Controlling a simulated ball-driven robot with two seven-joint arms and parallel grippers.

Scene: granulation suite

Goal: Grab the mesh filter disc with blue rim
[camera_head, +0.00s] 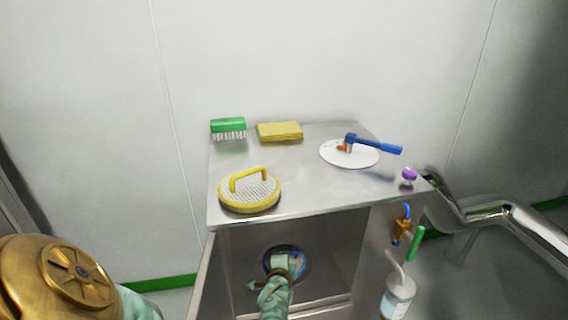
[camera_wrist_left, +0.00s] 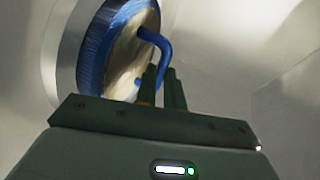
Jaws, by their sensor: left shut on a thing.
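The mesh disc with a blue rim (camera_head: 297,257) is inside the open cabinet, facing me at a round opening in its back. In the left wrist view the blue rim (camera_wrist_left: 92,52) stands partly out of a grey metal ring, and a bent blue handle (camera_wrist_left: 160,42) crosses the pale face. My left gripper (camera_wrist_left: 160,78) is shut on the blue handle. In the head view the left gripper (camera_head: 279,268) reaches into the cabinet and covers much of the disc. My right gripper is not in view.
On the steel cabinet top (camera_head: 300,180) are a yellow-rimmed mesh disc (camera_head: 262,190), a green brush (camera_head: 228,125), a yellow sponge (camera_head: 280,131) and a blue-handled tool (camera_head: 380,145) on a white plate (camera_head: 340,158). A bottle (camera_head: 397,300) hangs at the right side. Steel pipes (camera_head: 510,225) run farther right.

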